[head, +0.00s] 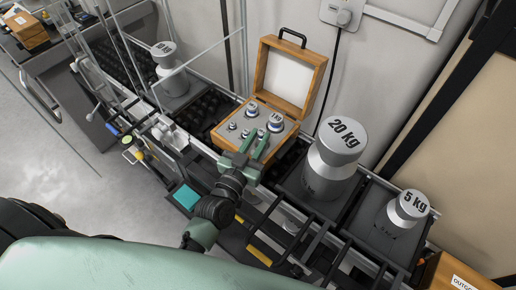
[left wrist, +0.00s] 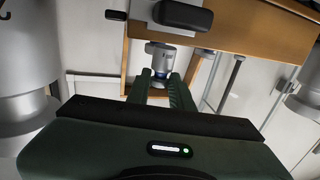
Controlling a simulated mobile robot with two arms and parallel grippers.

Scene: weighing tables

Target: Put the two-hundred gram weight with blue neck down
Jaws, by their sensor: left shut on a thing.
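My left gripper (head: 258,142) reaches over the front of an open wooden weight box (head: 292,128). It is shut on a small silver weight with a blue neck (left wrist: 162,69), seen between the fingertips in the left wrist view. The fingers hide part of this weight in the head view, and I cannot tell whether its base touches the box. Other silver weights stand in the box, among them a larger one at the back (head: 252,108) and one at the right (head: 276,121). My right gripper is not in view.
The box lid (head: 291,75) stands open at the back. A 20 kg weight (head: 333,160) and a 5 kg weight (head: 407,211) stand to the right. Another large weight (head: 170,70) stands at the left. Thin upright posts rise left of the box.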

